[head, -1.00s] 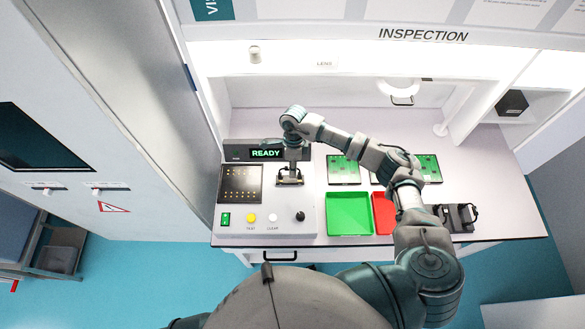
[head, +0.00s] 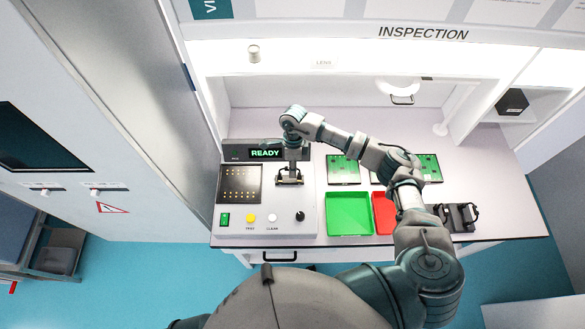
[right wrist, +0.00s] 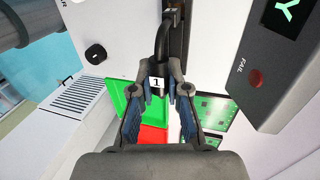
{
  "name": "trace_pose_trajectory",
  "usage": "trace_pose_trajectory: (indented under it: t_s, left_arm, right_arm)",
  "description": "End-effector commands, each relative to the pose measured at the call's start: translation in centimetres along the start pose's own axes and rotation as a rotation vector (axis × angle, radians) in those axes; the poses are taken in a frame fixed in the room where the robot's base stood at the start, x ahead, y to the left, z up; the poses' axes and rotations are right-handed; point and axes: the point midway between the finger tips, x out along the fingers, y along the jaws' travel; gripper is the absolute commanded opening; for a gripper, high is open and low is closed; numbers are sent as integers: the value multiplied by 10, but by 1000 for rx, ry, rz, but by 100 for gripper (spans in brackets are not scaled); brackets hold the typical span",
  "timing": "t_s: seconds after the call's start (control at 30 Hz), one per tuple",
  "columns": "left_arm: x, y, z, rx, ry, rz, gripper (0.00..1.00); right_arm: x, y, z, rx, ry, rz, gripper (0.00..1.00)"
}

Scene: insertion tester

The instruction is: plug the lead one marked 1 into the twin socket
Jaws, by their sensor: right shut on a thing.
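My right gripper (head: 289,180) is over the tester panel (head: 308,222), just right of its dark pin display. In the right wrist view the gripper (right wrist: 161,75) is shut on the black lead (right wrist: 156,82), whose white tag reads 1. A black curved part of the lead runs from the fingertips toward a dark strip (right wrist: 177,38) on the panel. I cannot tell whether this strip is the twin socket, or how far the plug sits in it. In the head view the gripper hides this spot. My left gripper is not in view.
The tester's sign (head: 265,153) reads READY. Yellow and white buttons and a black knob (head: 300,216) line its front. A green tray (head: 348,214) and a red tray (head: 383,213) stand to the right, green boards (head: 343,169) behind. A black holder (head: 459,217) is at the far right.

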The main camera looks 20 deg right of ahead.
Motion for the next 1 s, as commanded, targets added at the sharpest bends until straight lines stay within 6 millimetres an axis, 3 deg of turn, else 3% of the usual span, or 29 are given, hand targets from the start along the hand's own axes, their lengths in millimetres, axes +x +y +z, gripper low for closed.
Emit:
trace_pose_trajectory:
  t_s: [1.0]
  left_arm:
    - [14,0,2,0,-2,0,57]
  right_arm:
    - [15,-4,0,0,0,0,0]
